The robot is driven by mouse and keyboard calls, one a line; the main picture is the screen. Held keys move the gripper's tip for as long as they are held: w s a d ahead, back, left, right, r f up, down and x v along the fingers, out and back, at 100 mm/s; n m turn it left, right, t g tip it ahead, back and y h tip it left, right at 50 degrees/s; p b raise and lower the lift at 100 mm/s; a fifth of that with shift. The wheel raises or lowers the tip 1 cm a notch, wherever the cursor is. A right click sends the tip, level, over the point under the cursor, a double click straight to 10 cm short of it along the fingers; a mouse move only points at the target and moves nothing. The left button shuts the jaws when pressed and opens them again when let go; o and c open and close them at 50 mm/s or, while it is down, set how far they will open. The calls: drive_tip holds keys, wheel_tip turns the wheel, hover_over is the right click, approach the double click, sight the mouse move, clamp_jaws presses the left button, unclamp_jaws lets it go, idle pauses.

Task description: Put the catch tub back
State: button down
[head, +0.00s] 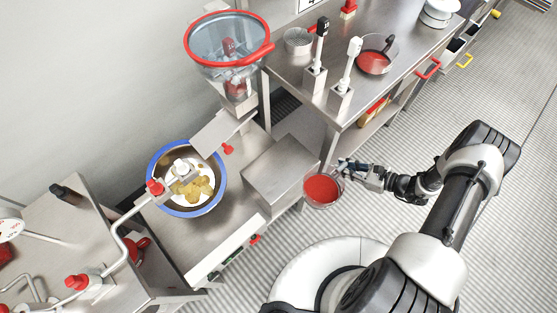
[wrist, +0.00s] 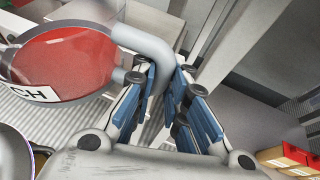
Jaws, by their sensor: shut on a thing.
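The catch tub (head: 322,190) is a round tub with red contents, held in the air at the front right of the steel block. In the wrist view the tub (wrist: 62,62) shows a white label ending in "CH" and a bent grey handle (wrist: 142,42). My gripper (head: 346,168) is to the right of the tub. In the wrist view the blue-padded fingers of my gripper (wrist: 168,85) are closed around the handle. The tub looks roughly level.
A steel block (head: 278,168) stands on the bench beside a blue-rimmed drum (head: 218,200) holding yellowish pieces. A clear hopper with a red rim (head: 228,68) rises behind. The counter at upper right carries a round pan with red contents (head: 374,62) and two upright handles. Floor at right is clear.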

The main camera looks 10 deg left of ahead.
drive_tip(key=b, duration=0.2)
hover_over(301, 154)
drive_tip(key=shift+s+d, duration=0.2)
drive_tip(key=shift+d, duration=0.2)
drive_tip(key=f+b, duration=0.2)
drive_tip(key=f, duration=0.1)
drive_tip(key=shift+w+a, duration=0.15)
drive_tip(key=shift+a, duration=0.25)
drive_tip(key=shift+f, duration=0.2)
drive_tip(key=shift+f, duration=0.2)
drive_tip(key=c, duration=1.6)
unclamp_jaws()
